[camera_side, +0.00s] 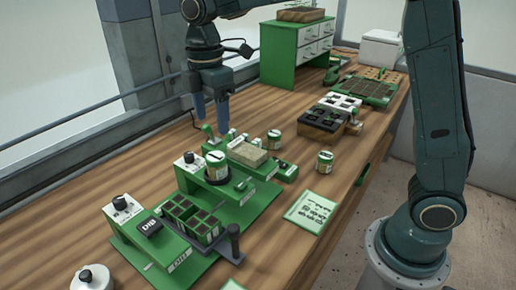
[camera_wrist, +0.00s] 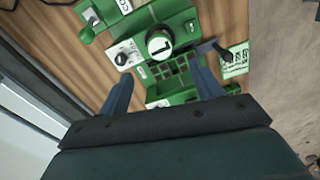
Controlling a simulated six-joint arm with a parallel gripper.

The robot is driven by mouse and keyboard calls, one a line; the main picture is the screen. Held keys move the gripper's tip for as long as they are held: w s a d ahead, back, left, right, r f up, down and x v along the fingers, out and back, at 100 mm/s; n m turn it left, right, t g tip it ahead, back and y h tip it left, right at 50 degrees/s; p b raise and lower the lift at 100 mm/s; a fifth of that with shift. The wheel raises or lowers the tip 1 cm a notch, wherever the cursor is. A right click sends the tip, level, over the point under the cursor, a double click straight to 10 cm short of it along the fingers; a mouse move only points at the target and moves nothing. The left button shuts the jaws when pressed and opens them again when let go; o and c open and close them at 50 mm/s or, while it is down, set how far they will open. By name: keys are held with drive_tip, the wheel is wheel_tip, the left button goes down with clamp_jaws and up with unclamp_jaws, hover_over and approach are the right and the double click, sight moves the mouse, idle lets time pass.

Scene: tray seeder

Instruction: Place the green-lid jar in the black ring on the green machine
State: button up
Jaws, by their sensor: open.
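A jar (camera_side: 216,165) with a green-edged lid and a dark mark on top stands upright on the green machine (camera_side: 255,205). It appears seated in the black ring (camera_side: 218,181), whose dark edge shows around its base. The jar also shows in the wrist view (camera_wrist: 160,43), beyond the fingertips. My gripper (camera_side: 211,126) is open and empty, raised above the table behind the jar and apart from it. Its two blue fingers show spread in the wrist view (camera_wrist: 160,72). Two similar jars stand on the table, one farther back (camera_side: 274,140) and one to the right (camera_side: 324,162).
A cell tray (camera_side: 190,218) sits on the machine in front of the jar, beside a dark handle (camera_side: 234,240). A tan block (camera_side: 247,154) lies behind. A printed card (camera_side: 312,211) lies to the right. Black trays (camera_side: 322,122) and a green drawer cabinet (camera_side: 278,58) stand farther back.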

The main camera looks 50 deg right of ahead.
drive_tip(key=s+d+r+m+t, duration=0.1)
drive_tip(key=s+d+r+m, duration=0.1)
drive_tip(key=s+d+m, duration=0.3)
drive_tip(key=s+d+r+m+t, duration=0.2)
drive_tip(key=s+r+m, duration=0.1)
drive_tip(key=s, duration=0.5)
drive_tip(key=s+d+f+m+t, duration=0.1)
drive_tip(key=s+f+m, duration=0.1)
drive_tip(key=s+m, duration=0.2)
drive_tip(key=s+d+f+m+t, duration=0.1)
drive_tip(key=s+d+f+m, duration=0.1)
drive_tip(key=s, duration=0.6)
drive_tip(key=shift+m+t, duration=0.3)
drive_tip(key=shift+m, duration=0.6)
drive_tip(key=shift+c, duration=0.3)
